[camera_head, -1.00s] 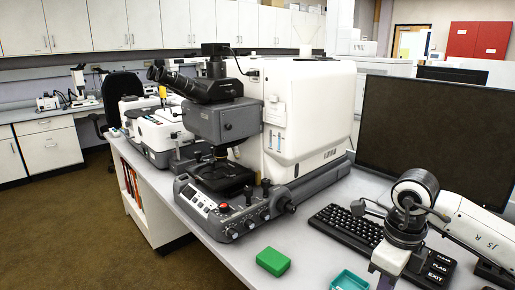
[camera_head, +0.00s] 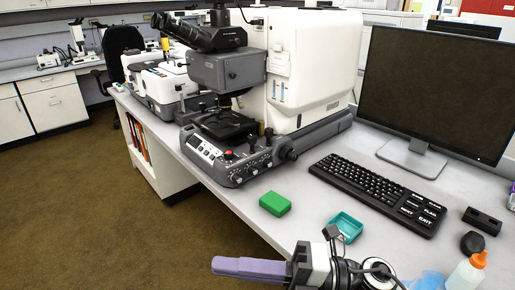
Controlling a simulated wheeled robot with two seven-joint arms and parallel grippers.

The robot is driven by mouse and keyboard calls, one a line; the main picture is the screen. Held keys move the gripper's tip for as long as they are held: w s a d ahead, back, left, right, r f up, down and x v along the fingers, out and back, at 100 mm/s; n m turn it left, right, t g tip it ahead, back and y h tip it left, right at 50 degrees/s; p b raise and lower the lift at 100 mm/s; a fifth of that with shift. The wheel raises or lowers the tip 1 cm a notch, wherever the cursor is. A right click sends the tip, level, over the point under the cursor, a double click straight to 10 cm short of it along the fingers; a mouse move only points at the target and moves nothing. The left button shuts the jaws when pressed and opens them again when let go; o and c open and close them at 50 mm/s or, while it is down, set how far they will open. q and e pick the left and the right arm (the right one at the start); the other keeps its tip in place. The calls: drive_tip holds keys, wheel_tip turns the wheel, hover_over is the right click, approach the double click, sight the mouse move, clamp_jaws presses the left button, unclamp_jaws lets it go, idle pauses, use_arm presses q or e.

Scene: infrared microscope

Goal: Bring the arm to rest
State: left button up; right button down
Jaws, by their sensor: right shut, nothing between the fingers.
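My right gripper (camera_head: 216,265) shows at the bottom middle of the head view. Its purple fingers point left, are shut together and hold nothing. It hangs in front of the bench's front edge, apart from everything on the bench. The arm behind the gripper is mostly cut off by the bottom of the picture. My left gripper is not in view.
The infrared microscope (camera_head: 229,68) stands on the bench (camera_head: 307,215). A green block (camera_head: 275,203) and a teal open box (camera_head: 345,227) lie near my right gripper. The floor at left is clear.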

drive_tip(key=w+d+f+m+t+h, duration=0.3)
drive_tip(key=d+f+m+t+h, duration=0.3)
drive_tip(key=m, duration=0.6)
drive_tip(key=w+d+f+m+t+h, duration=0.35)
drive_tip(key=d+f+m+t, duration=0.25)
drive_tip(key=m+t, duration=0.45)
drive_tip(key=s+d+f+m+g+h, duration=0.3)
drive_tip(key=s+f+m, duration=0.3)
drive_tip(key=s+f, duration=0.2)
drive_tip(key=s+d+f+m+g+h, duration=0.4)
drive_tip(key=s+f, duration=0.5)
drive_tip(key=f, duration=0.4)
drive_tip(key=shift+s+d+m+g, duration=0.3)
drive_tip(key=shift+d+m+g, duration=0.6)
drive_tip(key=shift+g, duration=0.25)
drive_tip(key=shift+a, duration=0.1)
